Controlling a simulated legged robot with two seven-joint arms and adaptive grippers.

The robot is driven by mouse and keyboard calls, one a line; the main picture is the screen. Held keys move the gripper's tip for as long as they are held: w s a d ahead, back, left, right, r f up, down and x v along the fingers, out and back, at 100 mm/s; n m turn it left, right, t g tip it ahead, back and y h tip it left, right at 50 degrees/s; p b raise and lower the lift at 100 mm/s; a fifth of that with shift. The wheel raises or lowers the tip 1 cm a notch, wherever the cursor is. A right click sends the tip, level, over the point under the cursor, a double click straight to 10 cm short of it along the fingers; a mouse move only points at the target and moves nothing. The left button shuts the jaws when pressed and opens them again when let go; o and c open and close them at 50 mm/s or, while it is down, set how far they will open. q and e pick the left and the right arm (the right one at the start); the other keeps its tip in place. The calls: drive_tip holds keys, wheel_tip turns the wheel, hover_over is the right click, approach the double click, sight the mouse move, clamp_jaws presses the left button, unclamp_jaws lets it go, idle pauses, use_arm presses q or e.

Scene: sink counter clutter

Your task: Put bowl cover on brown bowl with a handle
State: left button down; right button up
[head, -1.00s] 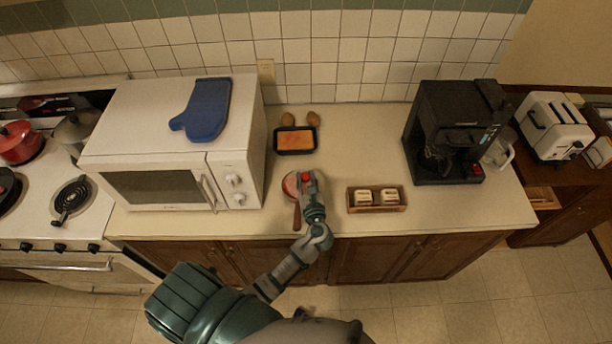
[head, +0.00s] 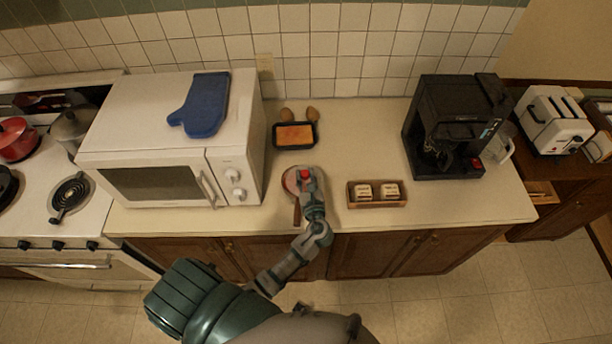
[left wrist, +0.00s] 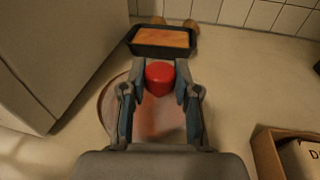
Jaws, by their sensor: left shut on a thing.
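The bowl cover is a see-through disc (left wrist: 160,118) with a red knob (left wrist: 160,78). My left gripper (head: 305,174) is shut on this knob, which shows between its fingers in the left wrist view (left wrist: 160,88). The brown bowl (left wrist: 106,103) is directly below, its rim showing around the left of the cover. Its brown handle (head: 297,214) points toward the counter's front edge. The cover lies over the bowl; I cannot tell whether it touches the rim. My gripper and arm hide part of both. My right gripper is not in view.
A black pan with orange food (head: 295,136) and two brown potato-like things (head: 313,114) lie behind. A wooden box with two labelled items (head: 377,203) is to the right. The microwave (head: 160,140) stands close left, the coffee maker (head: 455,125) farther right. Counter between is clear.

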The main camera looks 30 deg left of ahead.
use_arm(q)
drive_tip(key=shift+a, duration=0.3)
drive_tip(key=shift+a+f, duration=0.3)
drive_tip(key=shift+a, duration=0.4)
drive_tip(key=shift+s, duration=0.1)
drive_tip(key=shift+d, duration=0.65)
drive_tip(key=shift+d+r, duration=0.1)
drive_tip(key=shift+d, duration=0.5)
drive_tip(key=c, duration=1.1)
unclamp_jaws()
drive_tip(key=shift+d, duration=0.15)
drive_tip(key=o, duration=0.3)
drive_tip(key=shift+o, duration=0.2)
drive_tip(key=shift+a, duration=0.8)
drive_tip(key=shift+s+d, duration=0.15)
drive_tip(key=shift+s, duration=0.2)
drive_tip(key=v, duration=1)
drive_tip(key=shift+s+d, duration=0.2)
drive_tip(key=shift+s, duration=0.15)
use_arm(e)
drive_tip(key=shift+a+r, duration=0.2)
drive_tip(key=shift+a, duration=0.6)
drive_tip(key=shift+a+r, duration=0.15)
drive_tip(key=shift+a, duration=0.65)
